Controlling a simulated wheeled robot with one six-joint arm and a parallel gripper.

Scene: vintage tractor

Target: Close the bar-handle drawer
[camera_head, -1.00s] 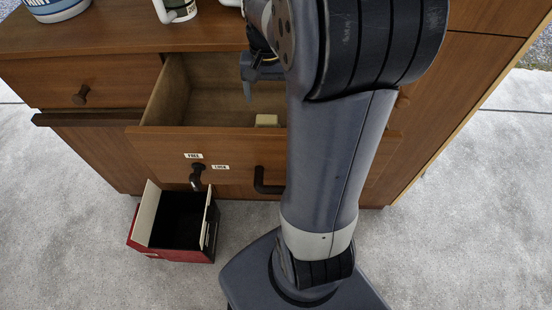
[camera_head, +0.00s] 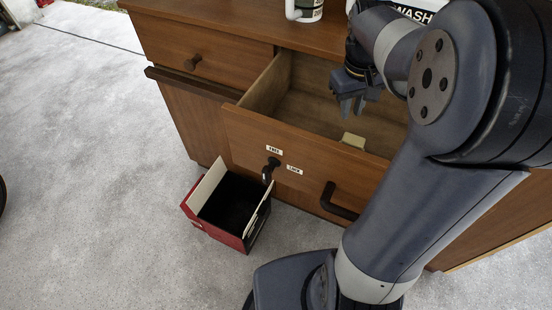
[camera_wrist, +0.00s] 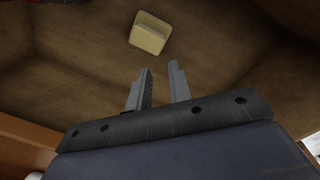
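The bar-handle drawer (camera_head: 240,128) of the wooden cabinet is pulled out, with its inside showing from above. Its dark bar handle (camera_head: 337,203) is on the front, partly behind my arm. A dark turning latch (camera_head: 268,168) on the same front sits between two small labels that read FREE and LOCK. A pale yellow block (camera_head: 353,140) lies inside the drawer; it also shows in the wrist view (camera_wrist: 150,33). My gripper (camera_head: 351,106) is over the open drawer, fingers pointing down. In the wrist view (camera_wrist: 159,88) its fingers are apart with nothing between them.
An open red box (camera_head: 225,238) stands on the floor before the cabinet. A closed drawer with a round knob (camera_head: 193,62) is to the left. A mug (camera_head: 304,10) stands on the cabinet top (camera_head: 230,18).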

